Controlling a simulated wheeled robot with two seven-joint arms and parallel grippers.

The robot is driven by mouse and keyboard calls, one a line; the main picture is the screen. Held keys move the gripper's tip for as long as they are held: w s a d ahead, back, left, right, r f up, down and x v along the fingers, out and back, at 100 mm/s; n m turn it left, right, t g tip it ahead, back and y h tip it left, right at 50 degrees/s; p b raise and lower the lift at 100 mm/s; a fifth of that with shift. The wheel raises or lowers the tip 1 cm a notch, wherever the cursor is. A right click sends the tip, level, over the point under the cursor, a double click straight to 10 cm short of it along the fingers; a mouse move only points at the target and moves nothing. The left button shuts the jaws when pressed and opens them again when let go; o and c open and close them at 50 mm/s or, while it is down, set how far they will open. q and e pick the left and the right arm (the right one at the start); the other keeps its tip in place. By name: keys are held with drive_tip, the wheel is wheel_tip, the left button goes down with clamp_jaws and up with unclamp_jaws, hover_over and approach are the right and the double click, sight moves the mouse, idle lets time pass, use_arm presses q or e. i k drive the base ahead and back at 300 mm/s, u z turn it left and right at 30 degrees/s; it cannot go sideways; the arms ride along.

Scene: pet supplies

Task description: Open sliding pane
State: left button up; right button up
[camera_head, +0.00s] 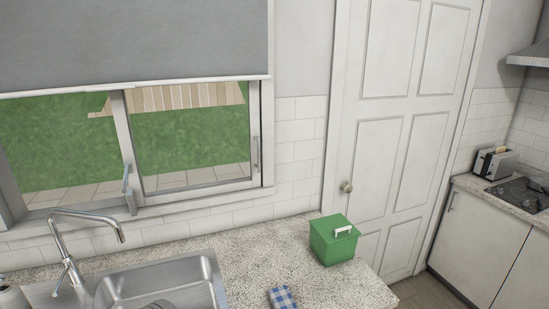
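A sliding window pane (256,140) fills the right half of the window above the counter. It has a light frame and a small vertical handle (255,152) on its right stile, close to the right jamb. The left half of the window (55,145) meets it at an upright in the middle. A grey-blue latch-like piece (128,188) stands low at that upright. A grey blind (130,40) covers the top of the window. Whether the pane stands slightly open cannot be told. Neither of my grippers is in view.
A sink (165,285) with a tall faucet (85,238) stands in front of the window at left. A green box (333,240) and a blue checked cloth (282,298) rest on the speckled counter (245,255). A closed white door (398,140) is to the right.

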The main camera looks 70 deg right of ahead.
sight(116, 97)
drive_tip(key=k, duration=0.4)
drive_tip(key=z, duration=0.95)
